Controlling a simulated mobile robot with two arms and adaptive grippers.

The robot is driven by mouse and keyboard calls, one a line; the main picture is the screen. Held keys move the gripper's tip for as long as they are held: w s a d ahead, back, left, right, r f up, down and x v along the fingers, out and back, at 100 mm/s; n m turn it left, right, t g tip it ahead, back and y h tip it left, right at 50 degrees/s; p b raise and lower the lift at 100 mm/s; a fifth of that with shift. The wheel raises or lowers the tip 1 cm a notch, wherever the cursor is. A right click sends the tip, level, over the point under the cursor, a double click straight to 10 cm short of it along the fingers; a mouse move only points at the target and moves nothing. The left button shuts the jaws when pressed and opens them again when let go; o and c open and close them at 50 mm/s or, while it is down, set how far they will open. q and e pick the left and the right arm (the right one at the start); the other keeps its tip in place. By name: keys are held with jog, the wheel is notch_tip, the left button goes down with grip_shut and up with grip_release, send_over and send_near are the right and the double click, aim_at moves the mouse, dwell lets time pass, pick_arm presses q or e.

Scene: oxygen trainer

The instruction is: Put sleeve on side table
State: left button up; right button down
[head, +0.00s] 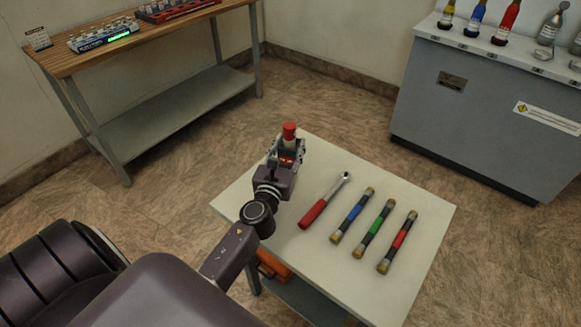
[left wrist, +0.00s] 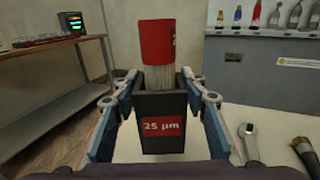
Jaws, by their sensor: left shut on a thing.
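A dark sleeve (left wrist: 146,102) with a red "25 µm" label is held upright between the fingers of my left gripper (head: 286,152). A pale cylinder with a red cap (left wrist: 156,42) sticks up out of it; the red cap also shows in the head view (head: 289,130). My left gripper is shut on the sleeve, with a finger on each side. It is over the far left part of the white side table (head: 320,270). I cannot tell whether the sleeve touches the tabletop. My right gripper is not in view.
A red-handled ratchet (head: 314,213) and blue-, green- and red-banded bars (head: 375,229) lie mid-table. The table's near end is clear. A wooden bench (head: 160,45) with racks stands back left. A grey cabinet (head: 480,110) with bottles stands back right.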

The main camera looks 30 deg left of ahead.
aim_at(287, 165)
pick_arm(q)
jog(key=shift+f+b, duration=1.8)
jog(key=shift+f, duration=0.85)
jog(key=shift+f, duration=0.1)
jog(key=o, duration=1.2)
